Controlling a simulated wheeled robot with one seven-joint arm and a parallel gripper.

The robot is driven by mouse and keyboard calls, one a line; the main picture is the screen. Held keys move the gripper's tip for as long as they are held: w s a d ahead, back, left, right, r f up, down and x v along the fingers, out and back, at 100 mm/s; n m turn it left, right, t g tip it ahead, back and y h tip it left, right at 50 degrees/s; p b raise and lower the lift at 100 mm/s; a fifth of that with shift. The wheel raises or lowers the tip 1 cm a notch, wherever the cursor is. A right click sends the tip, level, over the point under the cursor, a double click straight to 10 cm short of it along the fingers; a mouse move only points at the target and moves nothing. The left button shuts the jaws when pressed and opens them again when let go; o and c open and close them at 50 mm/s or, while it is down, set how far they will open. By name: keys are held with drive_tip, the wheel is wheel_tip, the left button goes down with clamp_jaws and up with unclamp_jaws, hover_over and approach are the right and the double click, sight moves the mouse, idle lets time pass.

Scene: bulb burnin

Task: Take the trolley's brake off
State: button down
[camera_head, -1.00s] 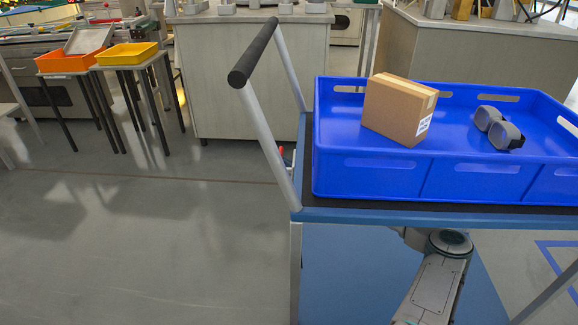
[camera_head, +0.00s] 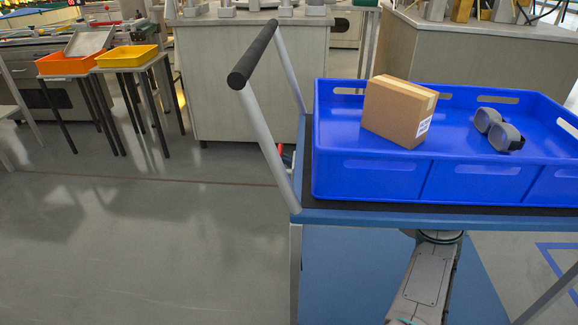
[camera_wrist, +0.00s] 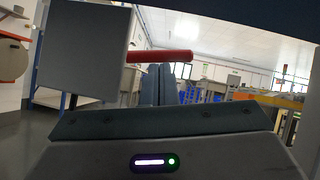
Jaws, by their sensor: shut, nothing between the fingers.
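The trolley (camera_head: 400,216) stands at the right in the head view, with a blue deck and a black push handle (camera_head: 253,55) on grey posts. A small red part (camera_head: 284,168) shows behind the near handle post, mostly hidden. In the wrist view a red bar (camera_wrist: 160,56), which looks like the brake lever, runs level to the right from beside a grey block (camera_wrist: 83,52). My gripper (camera_wrist: 158,72) is shut and empty, its fingertips just below the bar in the picture. I cannot tell whether they touch it. The head view hides my gripper beneath the deck.
A blue crate (camera_head: 370,180) on the deck holds a cardboard box (camera_head: 395,112) and grey goggles (camera_head: 497,130). The deck's dark underside (camera_wrist: 240,14) hangs close above in the wrist view. Small tables with orange and yellow trays stand at the left. The floor left of the trolley is clear.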

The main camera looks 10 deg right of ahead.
drive_tip(key=a+f+v, duration=0.1)
drive_tip(key=f+v, duration=0.1)
drive_tip(key=v, duration=1)
drive_tip(key=shift+w+f+p, duration=0.2)
drive_tip(key=shift+f+p, duration=0.15)
